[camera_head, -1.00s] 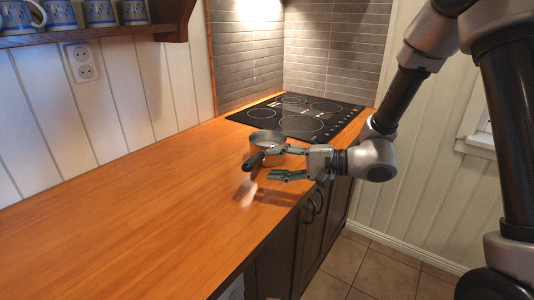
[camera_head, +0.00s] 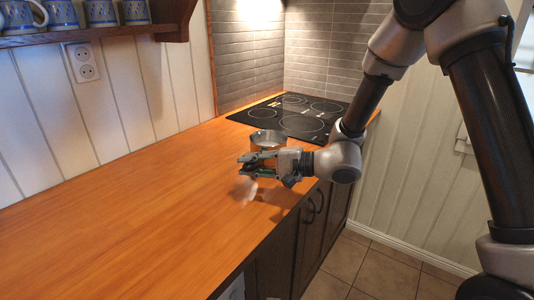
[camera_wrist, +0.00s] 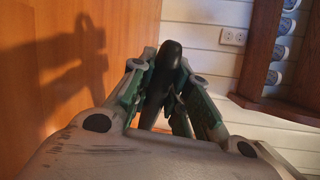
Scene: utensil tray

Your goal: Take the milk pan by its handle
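The milk pan (camera_head: 268,137) is a small metal pan on the wooden counter, just in front of the hob. Its lower side is partly hidden behind my gripper. My gripper (camera_head: 247,165) is at the near side of the pan, with its fingers around the black handle. In the wrist view, the handle (camera_wrist: 169,60) lies between the two green-padded fingers of my gripper (camera_wrist: 164,75). The pads look pressed close against both sides of it, so the gripper appears shut on the handle.
The wooden counter (camera_head: 130,210) is clear to the left. A black hob (camera_head: 300,120) lies behind the pan. A shelf (camera_head: 100,34) with several blue mugs hangs at the upper left. Dark cabinets (camera_head: 290,235) stand below the counter's front edge.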

